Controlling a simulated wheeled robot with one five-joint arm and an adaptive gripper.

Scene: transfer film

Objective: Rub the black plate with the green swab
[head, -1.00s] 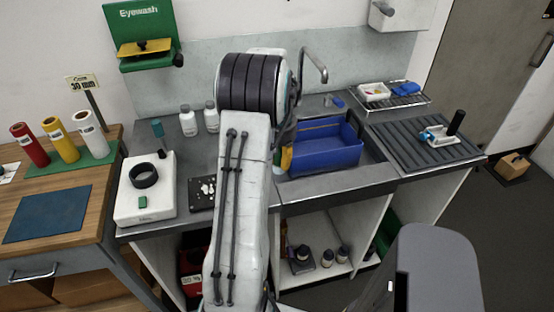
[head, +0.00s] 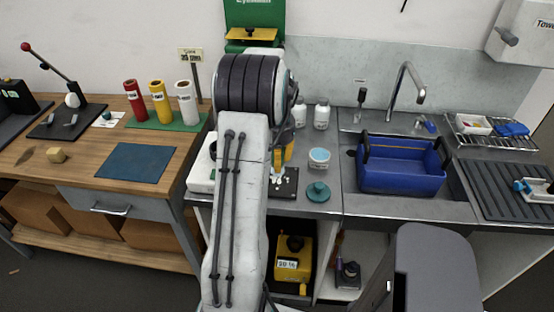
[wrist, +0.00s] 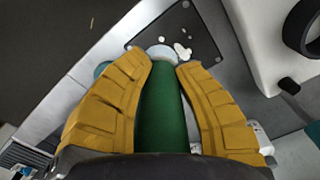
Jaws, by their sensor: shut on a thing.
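My gripper (wrist: 165,75) has yellow ribbed fingers and is shut on the green swab (wrist: 162,115), a dark green cylinder with a pale round tip. The black plate (wrist: 145,38) lies ahead of the tip, with several white patches on it. The tip overlaps the plate's edge area in the wrist view; I cannot tell whether it touches. In the head view my gripper (head: 284,155) is over the black plate (head: 289,188), partly hidden behind my arm. The plate's left part is hidden there.
A white device (head: 200,177) is left of the plate, mostly hidden by my arm; a black ring (wrist: 300,25) shows on it. A teal lid (head: 318,191) and jar (head: 319,158) stand close right. White bottles (head: 322,115) are behind, a blue tub (head: 402,172) farther right.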

